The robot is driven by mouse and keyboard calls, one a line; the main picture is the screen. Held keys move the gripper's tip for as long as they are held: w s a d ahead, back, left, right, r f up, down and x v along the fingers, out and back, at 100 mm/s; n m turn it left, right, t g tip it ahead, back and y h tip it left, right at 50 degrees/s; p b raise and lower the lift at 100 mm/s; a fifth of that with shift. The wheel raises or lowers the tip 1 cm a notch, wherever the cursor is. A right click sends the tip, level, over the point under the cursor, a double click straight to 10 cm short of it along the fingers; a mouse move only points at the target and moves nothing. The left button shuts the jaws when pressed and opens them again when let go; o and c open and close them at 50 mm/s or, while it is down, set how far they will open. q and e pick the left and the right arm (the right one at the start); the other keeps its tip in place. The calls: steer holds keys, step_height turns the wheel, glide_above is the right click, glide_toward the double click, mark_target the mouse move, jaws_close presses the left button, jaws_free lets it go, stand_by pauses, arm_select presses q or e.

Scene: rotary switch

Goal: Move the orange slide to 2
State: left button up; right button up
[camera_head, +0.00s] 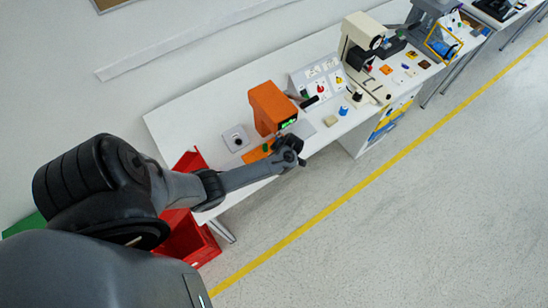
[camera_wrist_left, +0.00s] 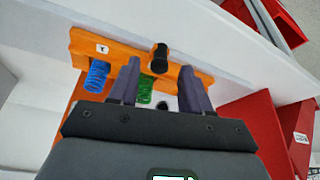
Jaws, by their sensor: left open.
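The orange slide shows in the left wrist view as a flat orange bar (camera_wrist_left: 125,46) with a black peg (camera_wrist_left: 160,58), a blue coil (camera_wrist_left: 97,76) and a green coil (camera_wrist_left: 145,90). A small white label (camera_wrist_left: 102,49) sits at its left end; its mark is too small to read surely. My left gripper (camera_wrist_left: 159,66) is open, its fingertips on either side of the black peg, with gaps visible. In the head view, my left gripper (camera_head: 290,153) is at the table's front edge, partly hiding the orange piece (camera_head: 257,153). My right gripper is not in view.
An orange machine (camera_head: 270,105) with a green display stands just behind. A grey box with a round knob (camera_head: 236,138) is to its left, a control panel (camera_head: 320,86) to its right. A red crate (camera_head: 185,240) is below the table's left end. The front floor is clear.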

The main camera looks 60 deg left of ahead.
arm_select(q)
steer(key=shift+x, duration=0.95)
steer(key=shift+c, duration=0.3)
jaws_close()
